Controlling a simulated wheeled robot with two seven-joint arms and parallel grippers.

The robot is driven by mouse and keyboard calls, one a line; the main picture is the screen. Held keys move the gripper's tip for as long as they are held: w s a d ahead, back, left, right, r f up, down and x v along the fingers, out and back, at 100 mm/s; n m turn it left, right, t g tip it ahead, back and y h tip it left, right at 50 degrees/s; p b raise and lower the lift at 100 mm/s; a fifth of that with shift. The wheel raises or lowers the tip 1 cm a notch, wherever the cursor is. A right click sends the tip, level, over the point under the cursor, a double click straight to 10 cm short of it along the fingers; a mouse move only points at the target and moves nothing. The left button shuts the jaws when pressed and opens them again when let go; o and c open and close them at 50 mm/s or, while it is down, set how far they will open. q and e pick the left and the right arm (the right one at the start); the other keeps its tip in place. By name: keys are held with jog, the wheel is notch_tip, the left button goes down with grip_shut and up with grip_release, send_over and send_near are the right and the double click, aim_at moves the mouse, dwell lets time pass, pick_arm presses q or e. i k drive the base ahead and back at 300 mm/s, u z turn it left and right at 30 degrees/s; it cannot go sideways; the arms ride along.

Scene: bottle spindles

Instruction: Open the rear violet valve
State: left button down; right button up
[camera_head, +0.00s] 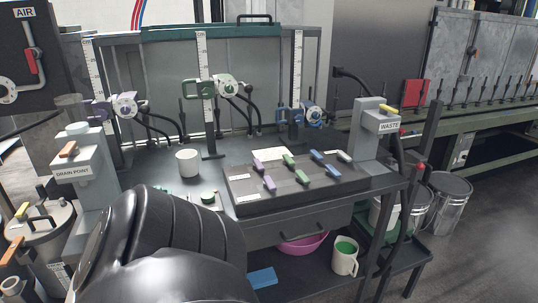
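A dark valve panel (240,204) sits on the bench, carrying short coloured levers in a rear and a front row. The rear violet valve lever (257,164) is at the panel's left end. The front violet lever (269,183) is nearer to me and slightly to its right. Both slant across the panel; I cannot tell from this view whether either valve is open. A large black ribbed part of my own arm fills the bottom left and hides the bench front there. Neither of my gripper's fingertips shows.
Green levers (289,160) and blue levers (318,156) sit right of the violet ones. A white cup (187,163) stands left of the panel. The grey drain point post (82,180) and waste post (372,140) flank the bench. Hoses and spindles stand behind.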

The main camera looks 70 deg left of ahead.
aim_at(257, 165)
jog(key=u, duration=0.85)
jog(key=i, duration=0.85)
jog(key=u, duration=0.95)
